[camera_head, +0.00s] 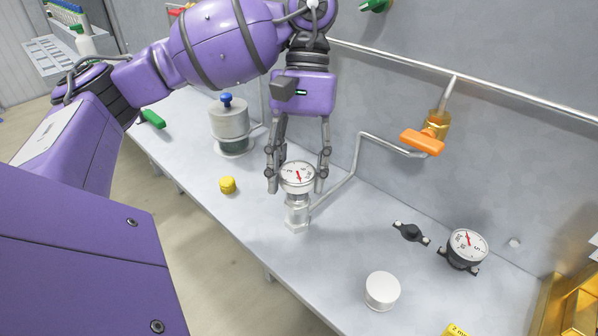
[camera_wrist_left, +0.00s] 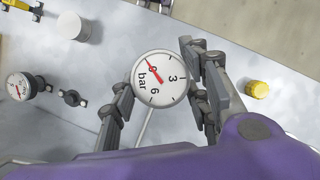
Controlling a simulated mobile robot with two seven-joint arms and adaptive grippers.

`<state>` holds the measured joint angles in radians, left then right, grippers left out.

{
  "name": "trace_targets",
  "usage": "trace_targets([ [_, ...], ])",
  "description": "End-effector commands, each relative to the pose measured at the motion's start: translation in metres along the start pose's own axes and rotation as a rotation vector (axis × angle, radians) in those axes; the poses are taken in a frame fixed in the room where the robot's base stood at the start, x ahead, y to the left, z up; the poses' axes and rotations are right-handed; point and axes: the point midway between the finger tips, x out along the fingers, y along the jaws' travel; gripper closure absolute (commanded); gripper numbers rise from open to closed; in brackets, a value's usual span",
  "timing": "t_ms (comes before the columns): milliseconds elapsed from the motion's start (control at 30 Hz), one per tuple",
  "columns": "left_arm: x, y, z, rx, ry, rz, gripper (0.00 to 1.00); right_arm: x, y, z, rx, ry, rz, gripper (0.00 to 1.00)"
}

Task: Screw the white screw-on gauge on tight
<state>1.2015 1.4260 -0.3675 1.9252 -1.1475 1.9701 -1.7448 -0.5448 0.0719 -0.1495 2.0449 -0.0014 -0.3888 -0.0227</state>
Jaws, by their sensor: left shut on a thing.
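The white gauge (camera_head: 297,176) has a round dial with a red needle and sits upright on top of a clear and metal fitting (camera_head: 297,214) on the bench. A thin bent pipe runs to the fitting from the right. My left gripper (camera_head: 298,180) comes down from above with its fingers on either side of the gauge, shut on it. In the left wrist view the dial (camera_wrist_left: 160,78) lies between the two fingers and reads "bar"; its thread is hidden.
An orange-handled valve (camera_head: 423,141) hangs on the wall pipe. A black-rimmed gauge (camera_head: 466,248), a black fitting (camera_head: 411,233) and a white cylinder (camera_head: 382,291) stand to the right. A yellow cap (camera_head: 228,185) and a blue-topped vessel (camera_head: 230,124) stand left. Bare bench lies in front.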

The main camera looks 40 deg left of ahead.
Motion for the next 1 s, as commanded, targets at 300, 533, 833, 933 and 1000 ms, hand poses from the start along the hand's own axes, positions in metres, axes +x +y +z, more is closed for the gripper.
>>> trace_targets([
  [300, 0.000, 0.000, 0.000, 0.010, 0.002, -0.003, 0.35, 0.002, -0.001, -0.006, -0.001, 0.010, -0.002, 0.60],
  [533, -0.002, 0.000, 0.000, 0.009, 0.002, -0.003, 0.35, 0.004, -0.002, -0.011, -0.001, 0.019, -0.004, 0.60],
  [833, -0.043, 0.000, -0.001, 0.008, 0.008, -0.002, 0.35, 0.003, -0.002, -0.008, -0.001, 0.014, -0.003, 0.60],
  [933, -0.058, 0.001, 0.000, 0.008, 0.007, -0.001, 0.35, 0.003, -0.002, -0.007, -0.001, 0.013, -0.003, 0.60],
  [1000, -0.067, 0.001, 0.000, 0.009, 0.006, -0.002, 0.35, 0.003, -0.002, -0.007, -0.001, 0.013, -0.003, 0.60],
])
